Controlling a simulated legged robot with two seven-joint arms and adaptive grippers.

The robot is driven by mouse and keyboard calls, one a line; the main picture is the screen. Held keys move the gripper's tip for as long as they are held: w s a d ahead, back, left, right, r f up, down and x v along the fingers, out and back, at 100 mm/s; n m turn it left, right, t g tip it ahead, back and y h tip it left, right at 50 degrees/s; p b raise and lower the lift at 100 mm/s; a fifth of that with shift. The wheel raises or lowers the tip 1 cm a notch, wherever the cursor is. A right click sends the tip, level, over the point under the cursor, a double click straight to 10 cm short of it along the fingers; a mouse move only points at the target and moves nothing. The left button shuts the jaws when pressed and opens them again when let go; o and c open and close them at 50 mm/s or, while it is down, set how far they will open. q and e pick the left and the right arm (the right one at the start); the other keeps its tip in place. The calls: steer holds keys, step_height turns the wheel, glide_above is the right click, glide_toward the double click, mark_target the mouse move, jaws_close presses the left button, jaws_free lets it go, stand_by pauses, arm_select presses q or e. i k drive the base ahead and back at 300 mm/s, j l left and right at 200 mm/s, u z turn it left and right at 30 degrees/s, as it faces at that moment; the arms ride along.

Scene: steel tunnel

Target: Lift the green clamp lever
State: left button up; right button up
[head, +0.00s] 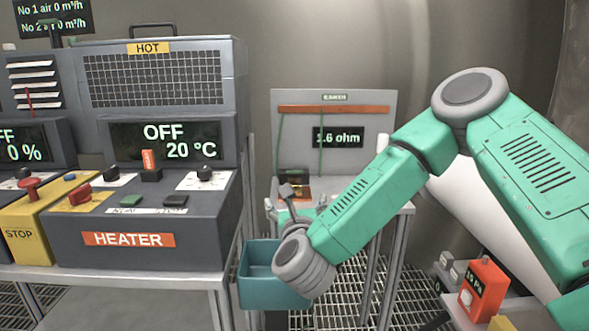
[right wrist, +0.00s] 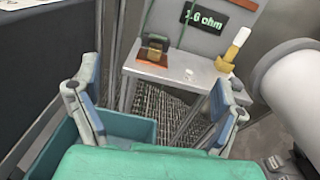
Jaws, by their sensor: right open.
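A small clamp with a dark green top, likely the green clamp lever (right wrist: 156,40), sits on a brown copper-coloured block (right wrist: 153,58) on the grey bench (right wrist: 190,72) in the right wrist view. In the head view the clamp is small and partly covered near my gripper, so its lever position is unclear. My right gripper (right wrist: 161,78) is open and empty, its two fingers wide apart. The clamp lies beyond the fingertips, between them in the picture and apart from them. In the head view my right gripper (head: 300,200) points toward the bench. My left gripper is not in view.
The heater console (head: 150,225) stands at left. A panel with an ohm display (head: 337,137) rises behind the bench. A yellow-and-white upright object (right wrist: 236,48) stands at the bench's right.

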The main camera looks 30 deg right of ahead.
mark_target(294, 171)
steer(key=i+l, duration=0.7)
